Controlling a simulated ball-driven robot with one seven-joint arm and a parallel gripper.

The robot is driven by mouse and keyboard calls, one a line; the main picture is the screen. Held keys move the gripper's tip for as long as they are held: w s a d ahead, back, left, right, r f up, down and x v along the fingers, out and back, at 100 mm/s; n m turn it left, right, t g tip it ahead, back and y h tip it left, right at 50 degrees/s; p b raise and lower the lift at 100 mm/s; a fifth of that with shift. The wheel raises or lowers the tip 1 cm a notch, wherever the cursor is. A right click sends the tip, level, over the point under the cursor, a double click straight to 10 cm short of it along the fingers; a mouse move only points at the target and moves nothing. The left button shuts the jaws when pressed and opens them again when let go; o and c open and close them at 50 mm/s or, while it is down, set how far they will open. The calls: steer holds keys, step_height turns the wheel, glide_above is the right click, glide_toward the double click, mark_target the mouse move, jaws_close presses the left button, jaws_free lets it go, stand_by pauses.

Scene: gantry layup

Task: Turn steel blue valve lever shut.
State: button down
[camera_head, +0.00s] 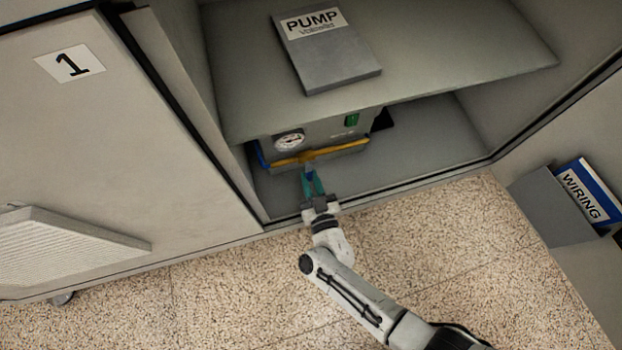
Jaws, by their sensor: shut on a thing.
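The steel blue valve lever (308,174) is at the front of the pump unit (345,140), on the lower level of the open cabinet. Only a small part of it shows between my fingers, so its exact angle is hard to tell. My gripper (311,181) reaches in over the cabinet's front edge. Its teal fingers are shut on the lever, just below the orange-yellow bar (345,148) along the unit's front.
A round gauge (289,141) and a green switch (352,119) are on the unit. A shelf (440,60) with a grey PUMP binder (330,60) overhangs it. A WIRING booklet (588,192) sits in a holder at right. The cabinet floor to the right is clear.

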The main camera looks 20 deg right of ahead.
steer(key=c, duration=1)
jaws_free()
steer(key=s+p, duration=0.2)
steer(key=s, duration=0.9)
steer(key=shift+p, duration=0.35)
steer(key=shift+w, duration=0.1)
